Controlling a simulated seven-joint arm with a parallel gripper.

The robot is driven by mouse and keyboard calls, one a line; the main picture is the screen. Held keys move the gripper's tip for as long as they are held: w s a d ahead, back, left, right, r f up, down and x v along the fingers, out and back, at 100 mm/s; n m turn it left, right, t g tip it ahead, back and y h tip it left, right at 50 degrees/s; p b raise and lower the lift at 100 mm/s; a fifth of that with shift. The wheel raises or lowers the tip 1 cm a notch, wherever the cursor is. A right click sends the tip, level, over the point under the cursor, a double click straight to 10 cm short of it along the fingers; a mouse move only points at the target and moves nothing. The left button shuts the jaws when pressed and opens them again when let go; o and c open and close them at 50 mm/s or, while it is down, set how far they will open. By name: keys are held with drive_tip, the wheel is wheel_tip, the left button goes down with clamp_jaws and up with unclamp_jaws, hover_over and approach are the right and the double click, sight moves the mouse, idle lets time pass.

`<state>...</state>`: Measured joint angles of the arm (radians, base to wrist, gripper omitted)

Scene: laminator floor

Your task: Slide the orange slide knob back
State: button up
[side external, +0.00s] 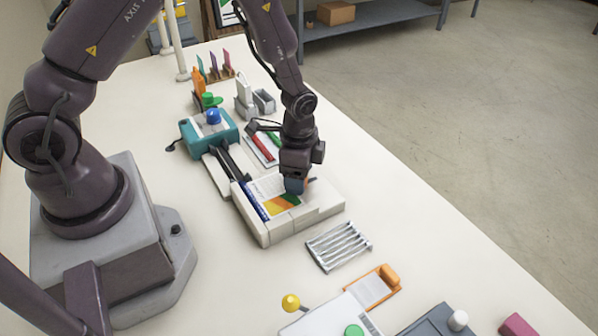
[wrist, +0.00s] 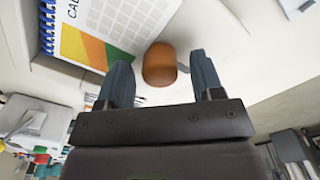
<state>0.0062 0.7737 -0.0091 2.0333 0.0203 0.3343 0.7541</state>
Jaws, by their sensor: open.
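The orange slide knob (wrist: 160,64) is a rounded, upright-looking piece on the cream machine (side external: 293,225), beside a spiral-bound calendar sheet. In the wrist view it sits between the two blue-grey fingers of my gripper (wrist: 161,74), with gaps visible on both sides. My gripper (side external: 295,186) is open and reaches down over the machine in the side view. There the gripper hides most or all of the knob. I cannot tell whether either finger touches the knob.
The calendar (side external: 283,203) lies on the machine's top next to the gripper. A teal unit with a blue knob (side external: 213,116) stands behind it. A wire rack (side external: 338,244) and an orange clipboard (side external: 386,275) lie in front. The table's right side (side external: 440,235) is clear.

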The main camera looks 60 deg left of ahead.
sight(312, 180)
clamp_jaws()
drive_tip(key=shift+w, duration=1.5)
unclamp_jaws()
wheel_tip(312, 180, up, 13)
